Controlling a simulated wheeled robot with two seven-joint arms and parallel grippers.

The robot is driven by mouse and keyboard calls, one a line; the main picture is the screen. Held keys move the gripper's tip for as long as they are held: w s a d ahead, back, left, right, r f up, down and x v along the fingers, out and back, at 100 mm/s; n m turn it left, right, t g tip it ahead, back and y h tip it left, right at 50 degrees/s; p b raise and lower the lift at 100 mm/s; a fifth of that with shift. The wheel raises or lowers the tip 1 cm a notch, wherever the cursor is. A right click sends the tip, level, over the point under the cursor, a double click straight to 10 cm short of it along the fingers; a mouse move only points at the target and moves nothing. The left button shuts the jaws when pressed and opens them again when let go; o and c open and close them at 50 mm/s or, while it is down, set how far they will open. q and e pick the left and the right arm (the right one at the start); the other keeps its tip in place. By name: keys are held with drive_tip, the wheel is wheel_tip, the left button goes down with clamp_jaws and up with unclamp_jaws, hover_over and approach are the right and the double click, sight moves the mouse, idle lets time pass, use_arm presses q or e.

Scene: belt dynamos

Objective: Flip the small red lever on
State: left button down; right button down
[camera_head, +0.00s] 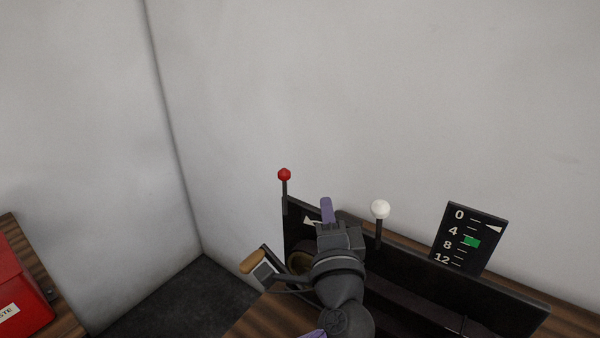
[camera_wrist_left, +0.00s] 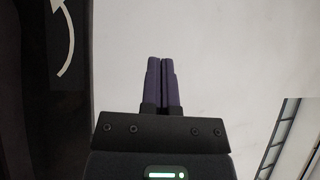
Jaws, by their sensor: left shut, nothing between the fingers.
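The small red lever (camera_head: 284,175) is a red knob on a thin dark stem, standing upright at the left end of the black machine (camera_head: 440,275) in the head view. My left gripper (camera_head: 326,205) is shut and empty, its purple fingers pointing up, to the right of the lever and a little lower in the picture. The fingers look apart from the lever. In the left wrist view the shut fingers (camera_wrist_left: 161,82) show against the pale wall, and the lever is not seen there. My right gripper is not in view.
A white-knobbed lever (camera_head: 380,209) stands right of my gripper. A dial plate (camera_head: 468,238) with numbers and a green mark is further right. A wooden-handled crank (camera_head: 254,262) is at the left. A red box (camera_head: 22,290) lies far left. A white curved arrow (camera_wrist_left: 66,38) marks a dark panel.

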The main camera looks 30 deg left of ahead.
sight(285, 193)
use_arm(q)
drive_tip(key=w+a+p, duration=0.2)
drive_tip(key=w+a, duration=0.3)
drive_tip(key=a, duration=0.3)
drive_tip(key=shift+r+p, duration=0.3)
drive_tip(key=shift+r, duration=0.1)
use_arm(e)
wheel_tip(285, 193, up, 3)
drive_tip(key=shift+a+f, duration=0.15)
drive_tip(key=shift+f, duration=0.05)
